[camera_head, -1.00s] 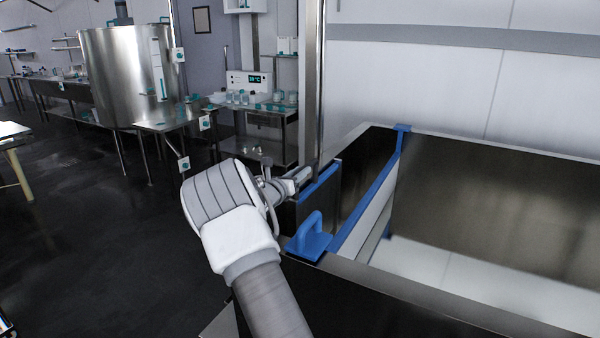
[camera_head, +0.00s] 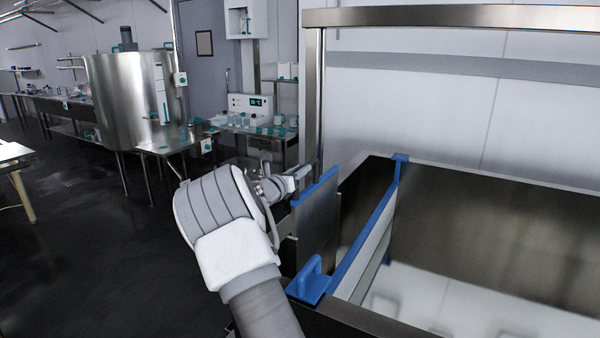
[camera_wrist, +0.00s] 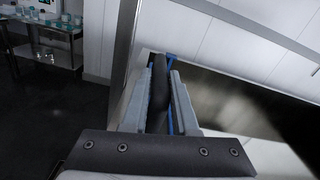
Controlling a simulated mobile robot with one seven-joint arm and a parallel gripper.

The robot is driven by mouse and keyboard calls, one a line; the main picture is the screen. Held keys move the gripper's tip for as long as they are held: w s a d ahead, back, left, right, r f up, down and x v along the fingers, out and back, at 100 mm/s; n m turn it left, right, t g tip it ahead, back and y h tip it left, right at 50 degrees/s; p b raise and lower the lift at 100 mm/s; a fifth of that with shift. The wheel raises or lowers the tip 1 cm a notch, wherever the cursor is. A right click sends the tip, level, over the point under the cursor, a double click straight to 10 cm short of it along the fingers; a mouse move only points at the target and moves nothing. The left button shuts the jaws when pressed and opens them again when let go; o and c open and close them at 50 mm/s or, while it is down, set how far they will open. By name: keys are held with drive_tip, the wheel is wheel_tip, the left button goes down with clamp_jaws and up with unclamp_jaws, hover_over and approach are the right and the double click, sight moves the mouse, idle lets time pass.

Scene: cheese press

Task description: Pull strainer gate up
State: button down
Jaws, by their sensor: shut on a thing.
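The strainer gate (camera_head: 318,222) is a flat metal plate with a blue top edge at the end of the vat, standing upright and raised above the vat's rim. My gripper (camera_head: 299,178) is at the gate's left side, near its top. In the wrist view, my gripper (camera_wrist: 163,80) is shut on a dark handle (camera_wrist: 159,82) between its two grey fingers, which I take to be the gate's. The grip itself is mostly hidden by my wrist in the head view.
A metal post (camera_head: 313,100) and crossbar (camera_head: 450,16) stand behind. Open dark floor (camera_head: 90,230) lies left.

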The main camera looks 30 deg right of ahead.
drive_tip(key=c, duration=0.7)
unclamp_jaws()
drive_tip(key=shift+s+d+r, duration=0.1)
drive_tip(key=shift+d, duration=0.05)
drive_tip(key=shift+c, duration=0.2)
drive_tip(key=shift+s+a, duration=0.2)
drive_tip(key=shift+a, duration=0.4)
drive_tip(key=v, duration=1.6)
drive_tip(key=shift+s+p, duration=0.2)
drive_tip(key=shift+p, duration=0.1)
